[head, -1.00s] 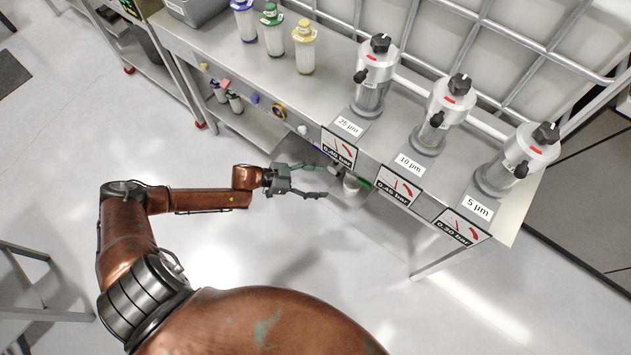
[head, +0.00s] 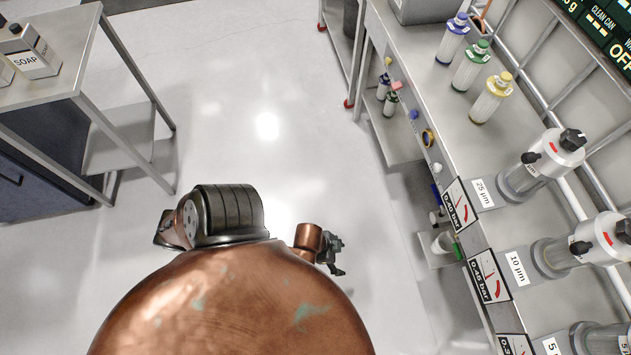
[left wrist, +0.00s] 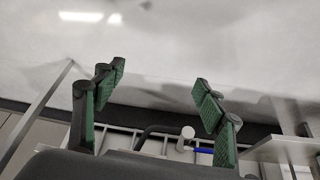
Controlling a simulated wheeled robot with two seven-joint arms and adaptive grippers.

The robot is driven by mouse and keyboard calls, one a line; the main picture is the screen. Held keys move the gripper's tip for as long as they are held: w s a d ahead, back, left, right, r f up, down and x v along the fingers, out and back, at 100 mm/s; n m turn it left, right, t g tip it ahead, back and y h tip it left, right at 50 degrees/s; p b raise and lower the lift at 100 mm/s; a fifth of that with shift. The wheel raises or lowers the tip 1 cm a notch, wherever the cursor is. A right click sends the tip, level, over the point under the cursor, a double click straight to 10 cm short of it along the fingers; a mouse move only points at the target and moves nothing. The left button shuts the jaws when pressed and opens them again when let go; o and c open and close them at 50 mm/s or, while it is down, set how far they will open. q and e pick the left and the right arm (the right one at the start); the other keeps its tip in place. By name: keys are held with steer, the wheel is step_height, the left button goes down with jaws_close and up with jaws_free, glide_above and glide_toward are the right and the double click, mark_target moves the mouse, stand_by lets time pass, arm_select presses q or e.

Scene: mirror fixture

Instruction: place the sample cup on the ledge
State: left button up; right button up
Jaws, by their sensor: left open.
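A small pale cup (head: 442,243), which looks like the sample cup, stands upright on a small grey ledge (head: 427,253) below the bench front, beside a green part. My left gripper (head: 335,256) is to the left of the cup, well apart from it, over open floor. In the left wrist view my left gripper (left wrist: 160,98) shows its green-padded fingers spread wide with nothing between them. The cup cannot be made out for certain in the left wrist view. My right gripper is not in view.
The bench (head: 419,45) on the right carries filter housings and several capped cartridges, with pressure gauges (head: 459,206) along its front edge. A side table (head: 60,67) with soap boxes stands at the upper left. The floor between is clear.

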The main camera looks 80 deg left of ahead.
arm_select(q)
steer(key=s+a+r+n+g, duration=0.1)
steer(key=s+g, duration=0.1)
steer(key=s, duration=0.6)
steer(key=s+a+r+n+g+y, duration=0.1)
steer(key=s+a+g, duration=0.1)
steer(key=s, duration=0.7)
steer(key=shift+s+r+g, duration=0.25)
steer(key=shift+r+g, duration=0.1)
steer(key=shift+g, duration=0.05)
